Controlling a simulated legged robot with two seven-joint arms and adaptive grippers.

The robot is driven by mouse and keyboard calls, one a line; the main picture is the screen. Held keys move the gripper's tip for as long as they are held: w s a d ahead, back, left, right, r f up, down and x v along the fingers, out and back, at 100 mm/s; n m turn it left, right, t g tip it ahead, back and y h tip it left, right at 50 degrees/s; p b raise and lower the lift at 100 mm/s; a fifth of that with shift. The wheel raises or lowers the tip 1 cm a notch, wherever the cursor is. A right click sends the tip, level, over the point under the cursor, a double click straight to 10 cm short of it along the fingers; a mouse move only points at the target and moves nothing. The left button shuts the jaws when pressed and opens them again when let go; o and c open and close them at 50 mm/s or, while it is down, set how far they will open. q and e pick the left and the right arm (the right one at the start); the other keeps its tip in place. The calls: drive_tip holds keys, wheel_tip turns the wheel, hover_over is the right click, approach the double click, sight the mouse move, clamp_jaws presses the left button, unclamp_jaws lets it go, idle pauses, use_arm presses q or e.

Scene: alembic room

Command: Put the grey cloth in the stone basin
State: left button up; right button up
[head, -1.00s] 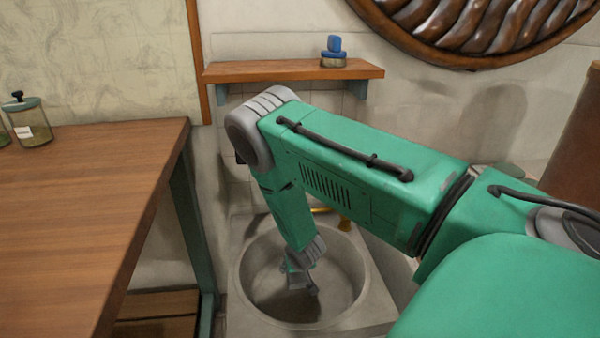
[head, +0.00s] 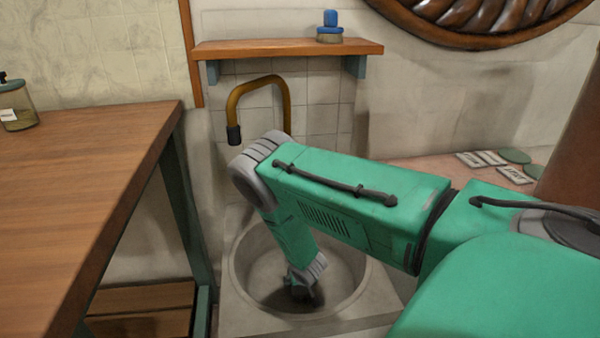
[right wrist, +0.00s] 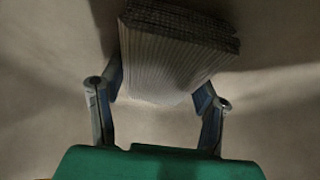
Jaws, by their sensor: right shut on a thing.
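The stone basin (head: 350,283) is a round grey bowl at the lower middle of the head view. My right gripper (head: 303,292) points down inside its bowl. The grey cloth (right wrist: 178,58) shows in the right wrist view as a ribbed, folded bundle between the two fingers of my right gripper (right wrist: 160,97), which is shut on it. Pale stone surrounds the cloth there; I cannot tell whether the cloth touches the bottom. In the head view the cloth is not clearly seen, being dark and small at the gripper. My left gripper is out of view.
A curved brass tap (head: 260,85) rises behind the basin. A wooden shelf (head: 280,48) with a blue-topped brush (head: 330,28) hangs above. A wooden table (head: 85,190) with a glass jar (head: 17,108) stands left. Tiles and green discs (head: 514,156) lie on the right ledge.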

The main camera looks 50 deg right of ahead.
drive_tip(key=o, duration=0.9)
drive_tip(key=shift+o, duration=1)
drive_tip(key=shift+a, duration=0.15)
drive_tip(key=shift+r, duration=0.15)
drive_tip(key=p+v, duration=0.4)
drive_tip(key=v, duration=0.6)
drive_tip(key=shift+s+r+p, duration=0.1)
drive_tip(key=shift+r+p, duration=0.1)
drive_tip(key=shift+p, duration=0.1)
drive_tip(key=shift+s+a+r, duration=0.25)
drive_tip(key=shift+s+r, duration=0.1)
drive_tip(key=shift+r, duration=0.25)
